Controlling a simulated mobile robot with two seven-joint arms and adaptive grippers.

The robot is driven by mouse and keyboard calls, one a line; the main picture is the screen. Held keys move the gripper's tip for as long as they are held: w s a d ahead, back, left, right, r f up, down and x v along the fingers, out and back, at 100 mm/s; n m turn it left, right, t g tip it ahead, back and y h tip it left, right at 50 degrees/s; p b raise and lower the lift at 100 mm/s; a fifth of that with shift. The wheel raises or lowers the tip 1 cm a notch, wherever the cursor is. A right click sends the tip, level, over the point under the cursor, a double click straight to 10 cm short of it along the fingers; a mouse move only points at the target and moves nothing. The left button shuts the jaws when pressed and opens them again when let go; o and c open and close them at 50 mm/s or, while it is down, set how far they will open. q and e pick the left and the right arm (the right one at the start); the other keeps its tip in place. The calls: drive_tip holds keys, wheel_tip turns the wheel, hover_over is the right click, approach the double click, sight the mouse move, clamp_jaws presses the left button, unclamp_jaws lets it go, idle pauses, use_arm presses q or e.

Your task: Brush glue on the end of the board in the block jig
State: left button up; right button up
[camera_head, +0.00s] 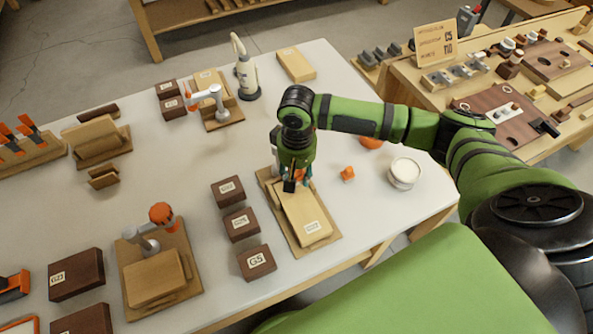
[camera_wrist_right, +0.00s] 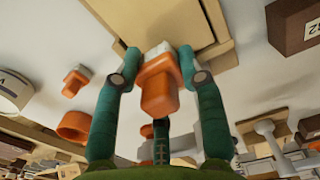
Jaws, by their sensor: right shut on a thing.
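A pale board (camera_head: 305,217) with a white label lies on a wooden jig base (camera_head: 330,236) at the right of the white table. My right gripper (camera_head: 297,184) is over the board's far end. In the right wrist view, its green fingers (camera_wrist_right: 160,85) are shut on an orange-handled brush (camera_wrist_right: 160,92) with a pale tip. The tip points at the end of the board (camera_wrist_right: 150,18); I cannot tell whether it touches. A round white pot (camera_head: 404,173) stands to the right of the jig. My left gripper is not in view.
Dark labelled blocks (camera_head: 241,224) stand left of the jig. The table's middle left is clear.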

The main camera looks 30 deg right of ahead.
drive_tip(key=shift+f, duration=0.55)
idle(0.4)
drive_tip(key=shift+a+r+p, duration=0.15)
drive_tip(key=shift+a+p, duration=0.5)
drive_tip(key=shift+p, duration=0.05)
drive_tip(key=shift+a+p, duration=0.6)
drive_tip(key=shift+a, duration=0.45)
drive_tip(key=shift+d, duration=0.1)
drive_tip(key=shift+s+d+f+p, duration=0.1)
drive_tip(key=shift+d+f+p, duration=0.1)
drive_tip(key=shift+d+p, duration=0.95)
drive_tip(key=shift+d+f, duration=0.1)
drive_tip(key=shift+d, duration=0.45)
